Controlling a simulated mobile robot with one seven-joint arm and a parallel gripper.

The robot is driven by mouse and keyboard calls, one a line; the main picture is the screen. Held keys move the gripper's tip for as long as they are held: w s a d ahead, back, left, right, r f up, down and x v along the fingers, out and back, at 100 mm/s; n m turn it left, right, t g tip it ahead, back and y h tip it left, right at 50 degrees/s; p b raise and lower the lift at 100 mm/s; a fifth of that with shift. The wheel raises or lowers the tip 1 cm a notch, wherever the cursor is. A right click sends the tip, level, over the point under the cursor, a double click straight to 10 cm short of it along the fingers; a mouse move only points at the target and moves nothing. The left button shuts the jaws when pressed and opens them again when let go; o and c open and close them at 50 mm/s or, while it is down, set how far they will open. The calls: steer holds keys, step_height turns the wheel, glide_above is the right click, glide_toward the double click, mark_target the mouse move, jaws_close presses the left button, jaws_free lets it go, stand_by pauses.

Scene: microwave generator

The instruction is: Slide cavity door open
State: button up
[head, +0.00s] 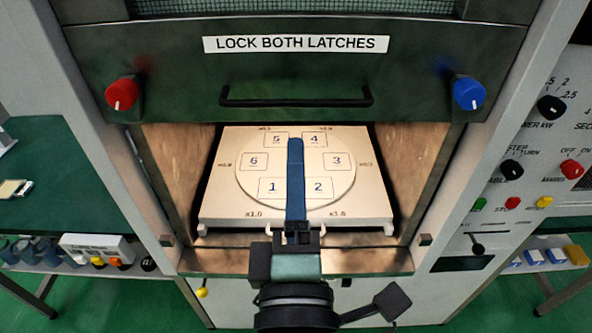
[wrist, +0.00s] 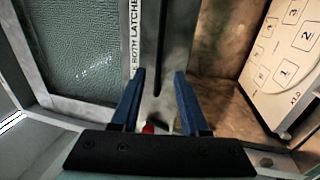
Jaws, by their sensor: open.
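The cavity door (head: 290,75) is a dark metal panel with a mesh window and a "LOCK BOTH LATCHES" label. It stands raised, and the lit cavity shows below its lower edge. Its black bar handle (head: 296,97) runs across the lower panel and also shows in the wrist view (wrist: 180,45). A red latch knob (head: 122,93) sits at the door's left and a blue one (head: 468,93) at its right. My gripper (head: 295,142) is open and appears empty, below the handle in the head view. In the wrist view, its blue fingers (wrist: 160,85) frame the door panel; I see no clear contact.
Inside the cavity is a pale tray (head: 235,212) with a round numbered plate (head: 295,170). A control panel (head: 530,150) with knobs stands at the right. Side shelves hold small parts (head: 95,250). Cavity walls flank the opening.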

steer(key=shift+s+f+p, duration=0.1)
steer(key=shift+s+p, duration=0.75)
